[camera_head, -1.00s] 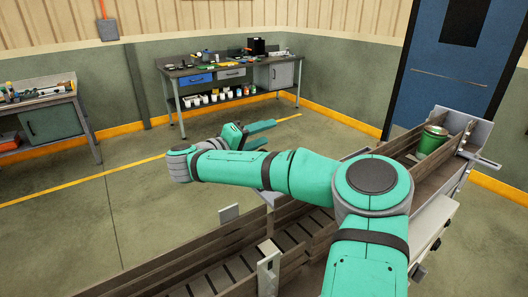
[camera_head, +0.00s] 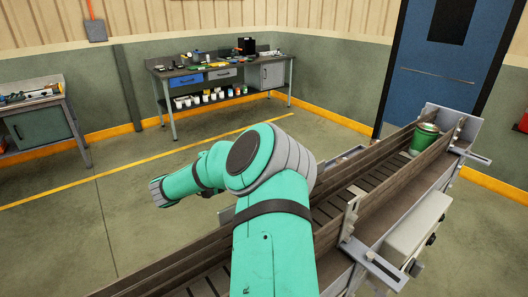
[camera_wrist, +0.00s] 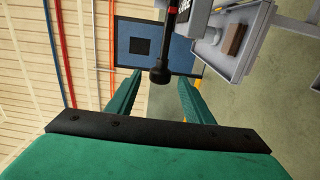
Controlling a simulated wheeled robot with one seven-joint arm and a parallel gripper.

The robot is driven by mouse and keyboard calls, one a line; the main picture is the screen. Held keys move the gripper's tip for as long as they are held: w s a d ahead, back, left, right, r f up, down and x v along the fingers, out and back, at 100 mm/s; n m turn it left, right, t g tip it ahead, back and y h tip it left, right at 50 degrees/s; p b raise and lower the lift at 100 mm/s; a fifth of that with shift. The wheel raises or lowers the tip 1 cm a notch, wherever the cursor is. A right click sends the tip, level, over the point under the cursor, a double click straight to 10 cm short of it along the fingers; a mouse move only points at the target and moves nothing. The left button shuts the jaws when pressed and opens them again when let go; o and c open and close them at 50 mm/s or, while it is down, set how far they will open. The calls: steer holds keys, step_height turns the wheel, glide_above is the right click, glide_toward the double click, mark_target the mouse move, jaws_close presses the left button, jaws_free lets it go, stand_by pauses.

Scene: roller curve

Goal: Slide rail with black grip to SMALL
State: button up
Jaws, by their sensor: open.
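A black grip (camera_wrist: 160,72) hangs from the top edge of the wrist view as a dark rod with a round knob and a red band. My gripper (camera_wrist: 158,84) is open, with its two green fingers on either side of the knob in the picture. I cannot tell how far beyond the fingertips the knob is, and no contact shows. Brown wooden rails (camera_head: 400,175) run along the conveyor there. I can read no SMALL mark.
A green can (camera_head: 424,140) stands between the rails at the conveyor's far end. A grey box with black knobs (camera_head: 418,228) is on its near side. A workbench (camera_head: 222,72) is by the back wall and a blue door (camera_head: 440,65) at the right.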

steer(key=x, duration=0.8)
